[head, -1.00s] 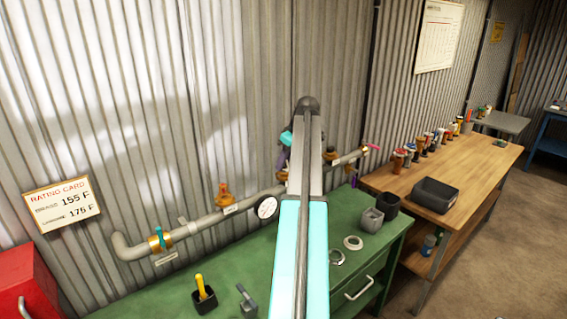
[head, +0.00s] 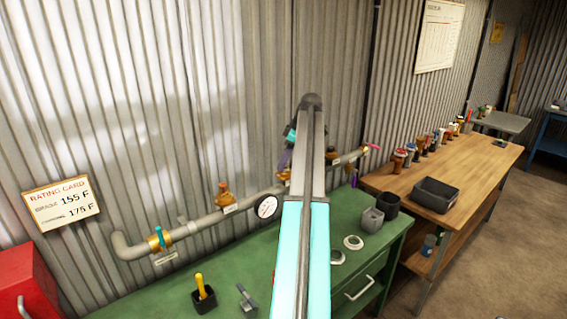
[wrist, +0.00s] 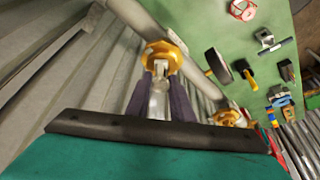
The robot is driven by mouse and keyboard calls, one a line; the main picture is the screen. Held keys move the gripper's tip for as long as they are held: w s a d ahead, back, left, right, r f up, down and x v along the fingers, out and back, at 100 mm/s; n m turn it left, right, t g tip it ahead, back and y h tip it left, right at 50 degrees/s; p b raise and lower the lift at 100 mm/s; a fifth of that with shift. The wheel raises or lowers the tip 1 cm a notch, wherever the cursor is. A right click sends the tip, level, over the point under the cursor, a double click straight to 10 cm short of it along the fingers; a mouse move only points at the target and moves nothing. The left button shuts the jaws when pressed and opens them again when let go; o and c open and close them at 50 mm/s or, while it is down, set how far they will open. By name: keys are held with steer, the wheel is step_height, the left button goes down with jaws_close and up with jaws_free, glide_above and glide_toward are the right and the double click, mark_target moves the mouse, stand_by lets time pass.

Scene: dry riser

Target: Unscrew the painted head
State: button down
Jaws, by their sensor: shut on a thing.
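A grey pipe (head: 205,223) with brass fittings runs along the corrugated wall above the green bench. In the wrist view, a pale, silvery head (wrist: 159,88) sits at a brass fitting (wrist: 161,56). My gripper (wrist: 160,80) has its two dark purple fingers on either side of this head, shut on it. The head appears to meet the fitting; the thread is too small to make out. In the head view, my gripper (head: 285,160) is at the pipe, right of the round gauge (head: 267,207), and my arm hides most of it and the head.
Another brass fitting (head: 223,196) is left of the gauge, and a blue-handled valve (head: 159,240) is farther left. A yellow-handled tool (head: 202,289), grey cups (head: 372,218) and a pale ring (head: 353,242) are on the green bench (head: 240,262). A wooden bench (head: 468,165) stands right.

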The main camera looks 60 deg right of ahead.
steer(key=shift+a+n+y, duration=0.1)
steer(key=shift+n+y, duration=0.4)
steer(key=shift+n, duration=0.7)
steer(key=n+g+y+b, duration=0.1)
steer(key=n, duration=0.3)
steer(key=shift+r+n+g+p, duration=0.1)
steer(key=shift+n+g+p, duration=0.2)
steer(key=shift+n, duration=0.3)
steer(key=shift+s+a+y, duration=0.1)
steer(key=shift+y, duration=0.2)
steer(key=c, duration=1.5)
jaws_free()
